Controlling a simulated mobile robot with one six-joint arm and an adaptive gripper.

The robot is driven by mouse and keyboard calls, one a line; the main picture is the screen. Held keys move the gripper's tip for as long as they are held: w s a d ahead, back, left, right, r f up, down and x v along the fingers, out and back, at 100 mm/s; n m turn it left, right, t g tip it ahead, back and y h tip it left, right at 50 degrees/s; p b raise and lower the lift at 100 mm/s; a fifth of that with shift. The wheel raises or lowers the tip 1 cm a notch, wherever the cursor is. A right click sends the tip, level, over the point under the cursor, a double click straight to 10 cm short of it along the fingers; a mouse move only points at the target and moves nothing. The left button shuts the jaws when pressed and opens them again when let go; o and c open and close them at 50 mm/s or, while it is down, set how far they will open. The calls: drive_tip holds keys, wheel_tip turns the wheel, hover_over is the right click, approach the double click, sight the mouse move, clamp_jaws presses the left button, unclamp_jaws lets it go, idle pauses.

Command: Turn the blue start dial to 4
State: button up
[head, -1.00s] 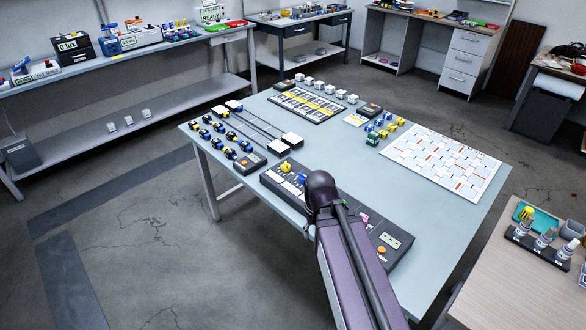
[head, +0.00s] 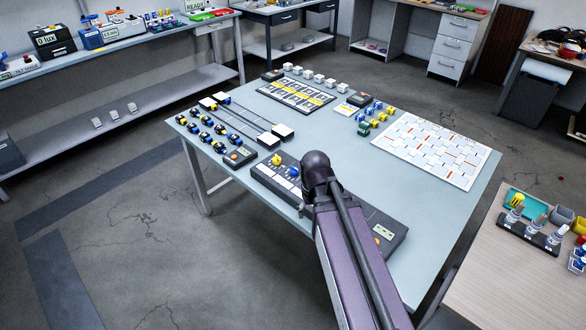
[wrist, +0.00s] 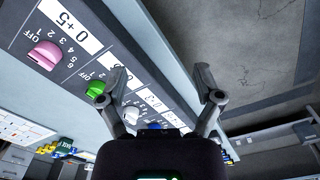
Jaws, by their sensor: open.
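The dark dial panel (wrist: 85,38) runs along the near edge of the grey-blue table. In the head view, the blue dial (head: 293,170) sits beside the yellow dial (head: 277,160), left of my arm. In the wrist view, the pink dial (wrist: 46,55) and green dial (wrist: 97,88) show clearly. A small blue patch (wrist: 155,126) shows just above the gripper body, perhaps the blue dial; its setting is not readable. My gripper (wrist: 161,84) is open and empty, its fingers spread over the panel's edge. My arm hides the gripper and part of the panel in the head view.
Several blue and yellow parts (head: 207,138) and two rails stand left of the panel. A white patterned board (head: 435,148) lies on the right of the table. A wooden side table (head: 475,260) stands at the right. The table centre is mostly clear.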

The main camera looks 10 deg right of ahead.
sight(294, 168)
drive_tip(key=w+r+n+p, duration=0.3)
drive_tip(key=w+n, duration=0.4)
drive_tip(key=w, duration=0.6)
drive_tip(key=w+r+n+p, duration=0.3)
drive_tip(key=w+n, duration=0.5)
drive_tip(key=w, duration=0.5)
drive_tip(key=shift+w+r, duration=0.4)
drive_tip(key=shift+r, duration=0.05)
drive_tip(key=shift+f, duration=0.25)
wheel_tip(294, 168, down, 13)
drive_tip(key=b, duration=1.3)
drive_tip(key=shift+f, duration=0.15)
drive_tip(key=c, duration=1.2)
